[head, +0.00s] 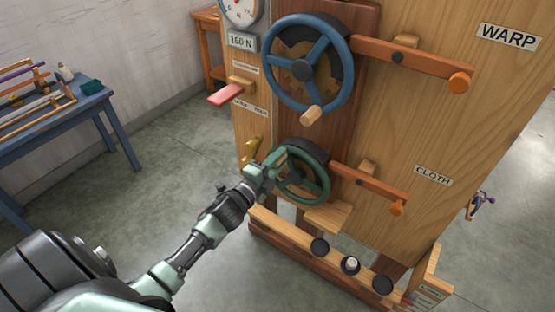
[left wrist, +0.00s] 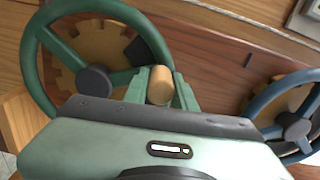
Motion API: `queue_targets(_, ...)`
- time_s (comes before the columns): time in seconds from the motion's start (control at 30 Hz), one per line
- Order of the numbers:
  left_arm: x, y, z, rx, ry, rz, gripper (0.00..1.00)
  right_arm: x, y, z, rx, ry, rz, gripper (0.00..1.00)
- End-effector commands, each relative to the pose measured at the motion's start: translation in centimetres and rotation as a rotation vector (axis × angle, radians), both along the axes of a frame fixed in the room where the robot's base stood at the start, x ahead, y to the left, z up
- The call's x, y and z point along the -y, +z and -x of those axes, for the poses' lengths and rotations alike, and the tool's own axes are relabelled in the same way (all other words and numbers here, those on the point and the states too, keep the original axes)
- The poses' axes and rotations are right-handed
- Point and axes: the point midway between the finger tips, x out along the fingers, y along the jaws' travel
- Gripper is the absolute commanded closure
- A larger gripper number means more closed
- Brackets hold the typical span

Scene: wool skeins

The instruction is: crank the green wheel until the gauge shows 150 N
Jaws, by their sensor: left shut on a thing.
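The green wheel (head: 298,175) is low on the wooden frame, with a toothed wooden gear behind it; it also shows in the left wrist view (left wrist: 94,81). My left gripper (head: 274,164) is shut on the wheel's wooden crank handle (left wrist: 160,85), at the upper left of the rim in the head view. The gauge (head: 240,9) is at the top edge, its dial partly cut off. The plate (head: 242,42) under it reads 160 N. My right gripper is not in view.
A blue wheel (head: 350,70) with its own wooden knob is above the green one. Orange-ended levers (head: 398,207) stick out to the right of both wheels. A red paddle (head: 226,95) juts out left. A blue table (head: 90,104) stands at the left, with open floor between.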

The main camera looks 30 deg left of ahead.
Motion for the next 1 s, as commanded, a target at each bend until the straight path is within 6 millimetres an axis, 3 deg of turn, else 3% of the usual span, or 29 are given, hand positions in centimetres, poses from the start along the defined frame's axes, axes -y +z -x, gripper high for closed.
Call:
queue_targets(0.17, 0.4, 0.2, 0.0, 0.007, -0.009, 0.002, 1.00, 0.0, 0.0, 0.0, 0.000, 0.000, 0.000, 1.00)
queue_targets(0.2, 0.4, 0.2, 0.0, 0.007, -0.009, 0.002, 0.71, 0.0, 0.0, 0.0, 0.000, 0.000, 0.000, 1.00)
queue_targets(0.27, 0.4, 0.2, 0.0, 0.007, -0.008, 0.002, 0.54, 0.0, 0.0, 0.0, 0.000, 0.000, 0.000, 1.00)
queue_targets(0.3, 0.3, 0.2, 0.0, 0.006, -0.008, 0.002, 0.52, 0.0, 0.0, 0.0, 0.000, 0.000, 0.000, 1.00)
queue_targets(0.67, 0.1, -0.1, 0.5, 0.000, -0.003, 0.002, 0.52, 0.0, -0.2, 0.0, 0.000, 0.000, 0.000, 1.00)
queue_targets(1.0, -0.1, -0.2, 6.0, 0.001, -0.006, 0.002, 0.52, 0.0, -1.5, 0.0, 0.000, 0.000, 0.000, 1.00)
